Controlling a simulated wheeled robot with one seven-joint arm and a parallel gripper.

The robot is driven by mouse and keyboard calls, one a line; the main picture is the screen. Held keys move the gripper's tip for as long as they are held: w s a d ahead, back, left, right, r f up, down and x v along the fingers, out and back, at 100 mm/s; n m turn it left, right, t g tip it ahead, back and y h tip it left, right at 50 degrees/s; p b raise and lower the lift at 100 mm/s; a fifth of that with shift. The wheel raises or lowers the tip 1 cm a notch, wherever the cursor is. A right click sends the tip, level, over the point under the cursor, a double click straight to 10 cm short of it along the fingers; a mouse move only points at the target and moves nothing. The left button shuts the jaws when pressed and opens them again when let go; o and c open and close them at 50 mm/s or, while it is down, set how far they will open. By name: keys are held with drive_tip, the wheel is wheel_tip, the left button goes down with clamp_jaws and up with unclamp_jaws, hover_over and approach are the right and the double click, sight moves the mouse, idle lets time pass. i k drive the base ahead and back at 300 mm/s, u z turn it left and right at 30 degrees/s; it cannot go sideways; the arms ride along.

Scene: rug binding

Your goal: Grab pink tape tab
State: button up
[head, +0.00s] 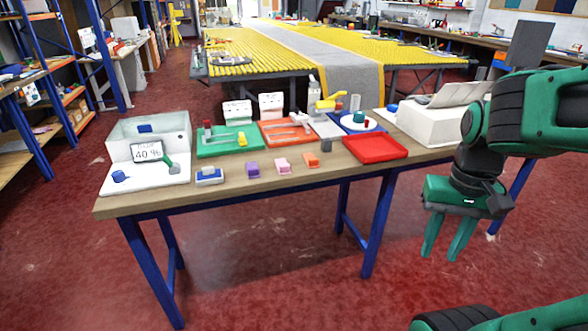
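A small pink tape tab (283,165) lies near the front edge of the wooden table. It sits between a purple tab (252,169) on its left and an orange tab (311,159) on its right, apart from both. My gripper (443,249) hangs at the right, in front of the table and well to the right of the pink tab. Its two green fingers point down with a gap between them, and nothing is between them.
The table (225,195) also carries a green tray (211,149), an orange tray (270,139), an empty red tray (375,149), a white box (430,127) and a blue-and-white block (209,176). A yellow-slatted table (260,62) stands behind. Red floor is clear in front.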

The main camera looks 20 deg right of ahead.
sight(283, 167)
drive_tip(key=i, duration=1)
